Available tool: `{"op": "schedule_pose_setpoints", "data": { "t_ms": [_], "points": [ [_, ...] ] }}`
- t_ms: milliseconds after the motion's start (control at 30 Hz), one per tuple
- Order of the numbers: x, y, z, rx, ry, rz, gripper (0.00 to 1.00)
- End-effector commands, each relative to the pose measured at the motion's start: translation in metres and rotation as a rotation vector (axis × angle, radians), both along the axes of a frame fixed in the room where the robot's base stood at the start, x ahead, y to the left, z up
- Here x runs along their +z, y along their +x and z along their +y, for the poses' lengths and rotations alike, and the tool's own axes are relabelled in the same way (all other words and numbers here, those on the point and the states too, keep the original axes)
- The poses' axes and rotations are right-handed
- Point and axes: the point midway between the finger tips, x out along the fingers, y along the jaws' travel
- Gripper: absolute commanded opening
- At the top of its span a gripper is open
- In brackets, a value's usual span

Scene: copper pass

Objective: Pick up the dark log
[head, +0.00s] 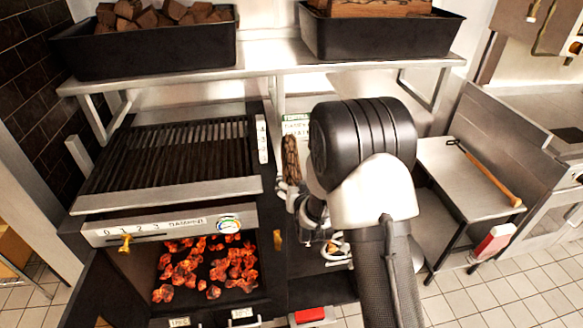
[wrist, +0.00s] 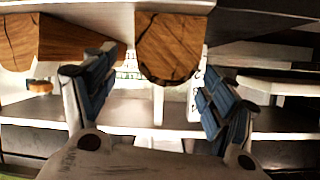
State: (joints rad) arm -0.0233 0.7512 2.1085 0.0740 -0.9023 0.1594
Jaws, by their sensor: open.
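A dark, bark-textured log (head: 291,158) shows in the head view just left of my arm, between the grill and the right-hand counter. In the wrist view a split log (wrist: 170,45) with brown end grain and a dark bark edge is at top centre. I cannot tell for sure that it is the same log. My gripper (wrist: 158,66) is open, its blue-padded fingers to the left and right of that log, with gaps on both sides. A second, lighter log (wrist: 65,38) is at upper left, outside the left finger. My arm hides much of the gripper in the head view.
A grill (head: 170,155) with glowing coals (head: 205,268) below stands at left. A shelf (head: 260,68) overhead carries two black trays of wood (head: 150,55) (head: 380,38). A wooden-handled tool (head: 490,175) lies on the steel counter (head: 450,180) at right.

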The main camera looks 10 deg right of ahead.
Motion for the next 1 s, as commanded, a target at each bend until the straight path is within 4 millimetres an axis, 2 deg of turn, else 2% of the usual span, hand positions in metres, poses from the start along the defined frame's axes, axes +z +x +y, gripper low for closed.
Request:
{"op": "schedule_pose_setpoints", "data": {
  "t_ms": [167, 400, 700, 1000],
  "points": [
    [-0.007, 0.013, -0.001, 0.0, 0.0, -0.002, 0.78],
    [-0.022, 0.044, -0.003, 0.001, -0.001, -0.001, 0.78],
    [-0.022, 0.049, -0.003, 0.0, 0.0, -0.001, 0.78],
    [-0.022, 0.049, -0.003, 0.0, 0.0, 0.0, 0.58]
  ]
}}
